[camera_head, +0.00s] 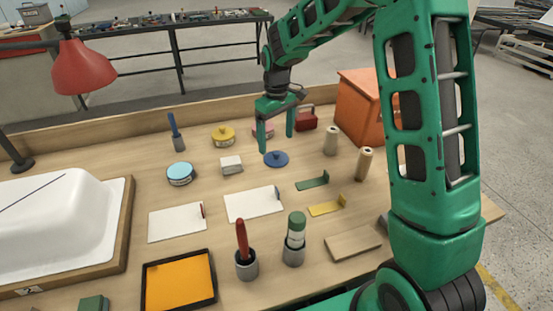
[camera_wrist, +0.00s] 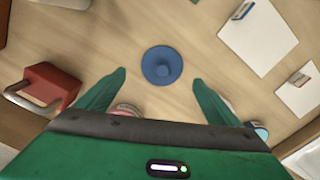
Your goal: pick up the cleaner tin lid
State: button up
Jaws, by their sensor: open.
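A round blue lid (camera_head: 276,159) with a raised knob lies flat on the wooden workbench; it is the loose lid in view. In the wrist view the blue lid (camera_wrist: 162,65) shows from above, just ahead of the fingertips and roughly centred between them. My gripper (camera_head: 276,143) points down above the lid, with its two green fingers apart. Its fingers (camera_wrist: 160,78) also show in the wrist view, with nothing between them. They appear apart from the lid; the exact height gap is hard to tell.
A yellow tin (camera_head: 223,136), a light blue tin (camera_head: 180,174) and a partly hidden pink tin (camera_head: 263,132) stand nearby. A red box (camera_head: 306,121) and an orange cabinet (camera_head: 360,108) are behind right. White boards (camera_head: 253,204) lie in front. Bare wood surrounds the lid.

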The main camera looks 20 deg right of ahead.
aim_at(276, 152)
jog(key=shift+s+a+f, duration=0.1)
jog(key=shift+f, duration=2.7)
jog(key=c, duration=1.1)
